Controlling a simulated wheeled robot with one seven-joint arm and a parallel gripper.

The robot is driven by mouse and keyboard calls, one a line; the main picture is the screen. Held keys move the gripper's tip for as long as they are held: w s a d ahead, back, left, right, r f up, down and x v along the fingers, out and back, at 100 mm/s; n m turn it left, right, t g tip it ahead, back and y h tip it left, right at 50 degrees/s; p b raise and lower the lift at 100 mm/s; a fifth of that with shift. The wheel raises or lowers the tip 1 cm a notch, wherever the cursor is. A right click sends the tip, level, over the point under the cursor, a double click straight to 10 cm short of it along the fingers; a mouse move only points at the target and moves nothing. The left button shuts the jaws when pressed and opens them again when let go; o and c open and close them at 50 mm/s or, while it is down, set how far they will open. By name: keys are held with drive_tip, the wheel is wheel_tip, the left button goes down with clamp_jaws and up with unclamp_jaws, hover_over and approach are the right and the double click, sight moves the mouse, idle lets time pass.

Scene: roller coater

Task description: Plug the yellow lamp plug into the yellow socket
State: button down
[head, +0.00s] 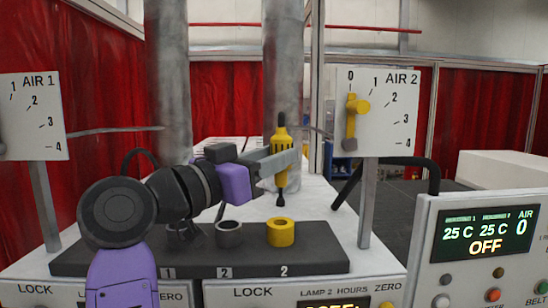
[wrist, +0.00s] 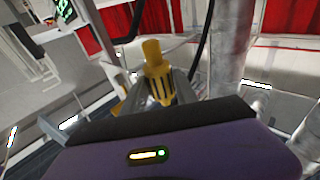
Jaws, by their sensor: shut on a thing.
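My gripper (head: 281,165) is shut on the yellow lamp plug (head: 280,181), which hangs upright with its black tip pointing down. The plug also shows between the fingers in the wrist view (wrist: 158,72). The yellow socket (head: 281,232) is a short open ring on the dark block (head: 180,260). In the head view the plug's tip is above the socket, apart from it, with a small gap between them. Depth alignment between the two is hard to tell.
A grey socket (head: 229,233) stands left of the yellow one, and another lies partly behind my arm. The AIR 2 panel (head: 382,115) with a yellow lever stands on a post at right. The AIR 1 panel (head: 32,117) is at left. A display box (head: 480,250) is at front right.

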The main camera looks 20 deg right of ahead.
sight(279, 187)
drive_tip(key=shift+f+b, duration=0.75)
drive_tip(key=shift+f, duration=2.15)
drive_tip(key=shift+p, duration=0.8)
drive_tip(key=shift+f+b, duration=0.35)
drive_tip(key=shift+f, duration=1.3)
drive_tip(key=shift+r, duration=0.25)
drive_tip(key=shift+r+p, duration=0.3)
drive_tip(key=shift+r, duration=0.75)
idle(0.9)
drive_tip(key=shift+f, duration=0.4)
